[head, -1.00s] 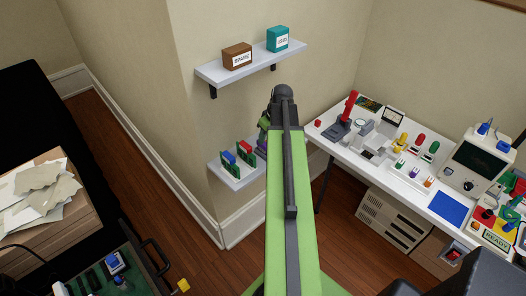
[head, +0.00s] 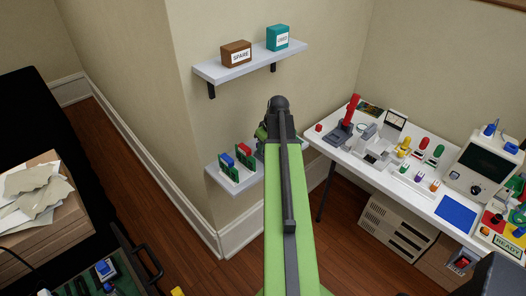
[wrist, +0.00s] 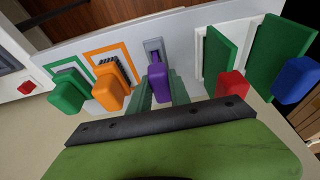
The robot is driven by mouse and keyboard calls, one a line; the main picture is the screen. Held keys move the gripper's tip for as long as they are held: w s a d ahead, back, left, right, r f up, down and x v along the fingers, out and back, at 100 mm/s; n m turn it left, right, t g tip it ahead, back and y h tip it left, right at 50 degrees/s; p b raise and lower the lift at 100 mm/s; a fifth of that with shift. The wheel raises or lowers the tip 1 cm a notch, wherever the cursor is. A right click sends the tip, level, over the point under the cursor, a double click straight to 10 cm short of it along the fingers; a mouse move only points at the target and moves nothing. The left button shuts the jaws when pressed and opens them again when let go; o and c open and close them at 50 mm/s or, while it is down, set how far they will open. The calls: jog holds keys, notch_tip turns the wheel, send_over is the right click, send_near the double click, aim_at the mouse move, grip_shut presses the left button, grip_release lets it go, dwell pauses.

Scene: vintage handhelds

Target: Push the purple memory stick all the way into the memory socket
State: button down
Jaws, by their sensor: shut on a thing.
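The purple memory stick (wrist: 158,84) is upright in the middle of the wrist view, between the two green fingers of my gripper (wrist: 160,92), which is shut on it. Its narrow far end meets a grey socket (wrist: 153,45) on the pale shelf surface. I cannot tell how deep the stick sits in it. In the head view my arm hides the stick and socket; only a bit of my gripper (head: 262,131) shows beside the lower wall shelf (head: 236,186).
An orange stick (wrist: 111,88) and a green stick (wrist: 68,92) stand left of the purple one. Green boards with a red handle (wrist: 232,84) and a blue handle (wrist: 296,79) stand close on the right. A white workbench (head: 330,146) is right of my arm.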

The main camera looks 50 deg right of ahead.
dwell(0.3)
jog(key=shift+r+p, duration=2.55)
